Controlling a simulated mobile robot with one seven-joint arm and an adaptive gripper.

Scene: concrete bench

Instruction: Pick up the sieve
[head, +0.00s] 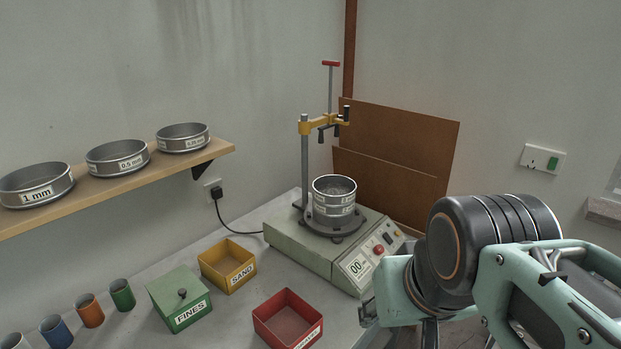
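Three round metal sieves rest in a row on the wall shelf at the left: one labelled 1 mm (36,186), one labelled 0.5 mm (117,158), and a farther one (182,138) whose label is too small to read. Another sieve (334,188) tops a short stack on the sieve shaker (325,253), under its raised yellow clamp arm (322,123). My arm comes in from the right, in front of the bench. Its end runs to the bottom edge, and my gripper's fingertips cannot be made out. No sieve is seen held.
A black cable (233,229) runs from the wall socket towards the shaker.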

